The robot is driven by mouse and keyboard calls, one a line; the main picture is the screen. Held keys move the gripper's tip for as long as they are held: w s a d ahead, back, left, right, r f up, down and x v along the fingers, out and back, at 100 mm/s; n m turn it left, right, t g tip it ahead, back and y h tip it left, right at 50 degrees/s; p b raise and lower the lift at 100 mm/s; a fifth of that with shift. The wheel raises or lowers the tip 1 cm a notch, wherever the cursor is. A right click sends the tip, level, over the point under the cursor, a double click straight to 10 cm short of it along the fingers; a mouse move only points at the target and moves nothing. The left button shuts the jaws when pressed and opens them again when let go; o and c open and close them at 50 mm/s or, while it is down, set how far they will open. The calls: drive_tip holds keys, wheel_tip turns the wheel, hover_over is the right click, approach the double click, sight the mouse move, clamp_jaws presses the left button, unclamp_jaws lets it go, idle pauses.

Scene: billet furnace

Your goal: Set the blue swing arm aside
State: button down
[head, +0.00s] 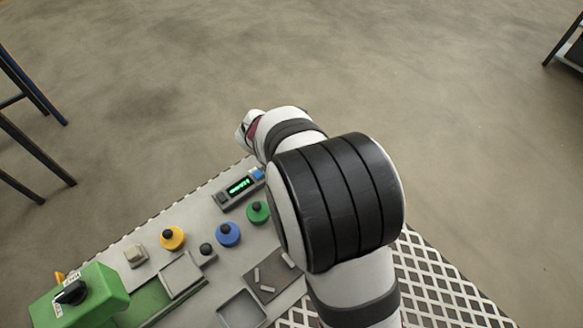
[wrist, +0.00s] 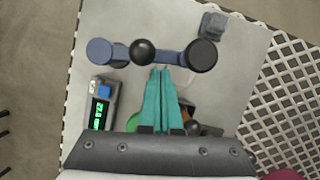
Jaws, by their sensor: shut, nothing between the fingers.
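The blue swing arm (wrist: 172,56) lies across the upper part of the wrist view. My gripper (wrist: 160,68) has teal fingers, shut together and empty. The fingertips are right at the near edge of the blue bar, just right of the ball knob; I cannot tell whether they touch it. In the head view my own arm hides the swing arm and my gripper.
A panel (head: 225,192) carries a green-lit display box (head: 240,187) and yellow (head: 172,238), blue (head: 228,234) and green (head: 258,212) knobs. A green box with a black switch (head: 78,297) stands front left. A grey block (wrist: 213,25) sits beyond the swing arm's right end. White lattice (wrist: 285,85) lies right.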

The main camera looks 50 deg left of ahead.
drive_tip(key=shift+w+n, duration=0.1)
drive_tip(key=shift+n, duration=0.2)
drive_tip(key=shift+w+n+y, duration=0.2)
drive_tip(key=shift+n+y, duration=0.1)
drive_tip(key=shift+n, duration=0.2)
drive_tip(key=shift+w+n, duration=0.1)
drive_tip(key=shift+n, duration=0.3)
drive_tip(key=shift+w+n, duration=0.25)
drive_tip(key=shift+n, duration=0.05)
drive_tip(key=shift+w, duration=0.85)
drive_tip(key=w+a, duration=0.3)
drive_tip(key=w, duration=0.2)
drive_tip(key=shift+w, duration=0.3)
drive_tip(key=shift+a, duration=0.15)
